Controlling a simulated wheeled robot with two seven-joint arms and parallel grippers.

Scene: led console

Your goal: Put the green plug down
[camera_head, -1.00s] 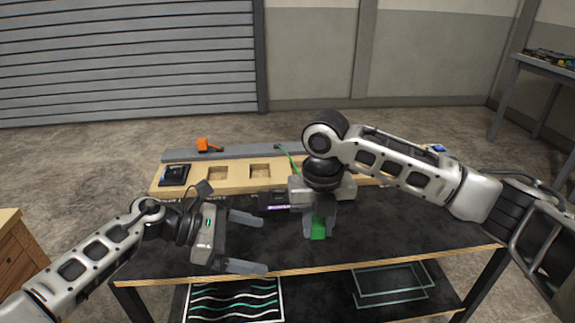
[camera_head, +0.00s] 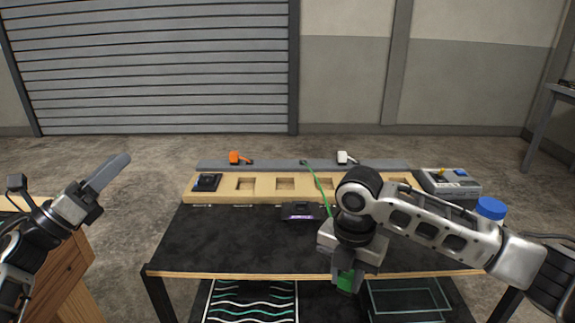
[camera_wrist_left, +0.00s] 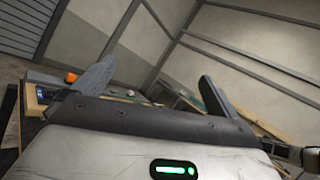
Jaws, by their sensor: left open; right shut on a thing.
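The green plug (camera_head: 346,280) is in my right gripper (camera_head: 348,278), low at the front edge of the black table (camera_head: 235,245) in the head view. The gripper is shut on it and partly hides it. A green cable (camera_head: 318,183) runs from the grey rail at the back down toward my right gripper. I cannot tell whether the plug touches the table. My left gripper (camera_head: 100,185) is raised off the table's left side, empty and open. Its two spread fingers also show in the left wrist view (camera_wrist_left: 150,85).
A wooden board (camera_head: 265,187) with square recesses spans the table's back, a black module (camera_head: 207,182) at its left end. A dark device (camera_head: 299,211) lies before it. Orange (camera_head: 238,157) and white (camera_head: 345,157) plugs sit on the rail. A blue-capped bottle (camera_head: 490,210) stands right. The table's left half is clear.

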